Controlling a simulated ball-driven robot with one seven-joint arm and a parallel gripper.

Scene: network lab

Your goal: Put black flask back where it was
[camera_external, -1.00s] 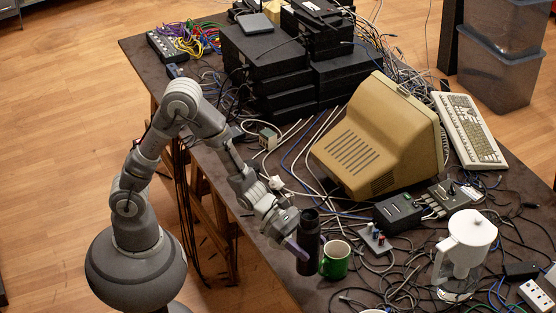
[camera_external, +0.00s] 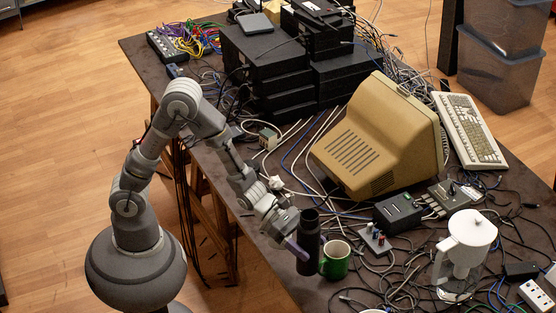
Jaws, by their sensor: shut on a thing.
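The black flask (camera_external: 308,243) stands upright near the front edge of the dark table, just left of a green mug (camera_external: 336,260). My gripper (camera_external: 300,247) is at the flask's left side and shut on it. The far finger is hidden behind the flask. The flask's base is at about table height, but I cannot tell whether it touches the table. The flask and mug are very close; I cannot tell whether they touch.
A beige monitor (camera_external: 365,140) stands behind, with a keyboard (camera_external: 468,130) to its right. A white-lidded pitcher (camera_external: 465,250) stands right of the mug. A small switch box (camera_external: 375,238) and many loose cables lie around. Stacked black boxes (camera_external: 270,70) fill the back.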

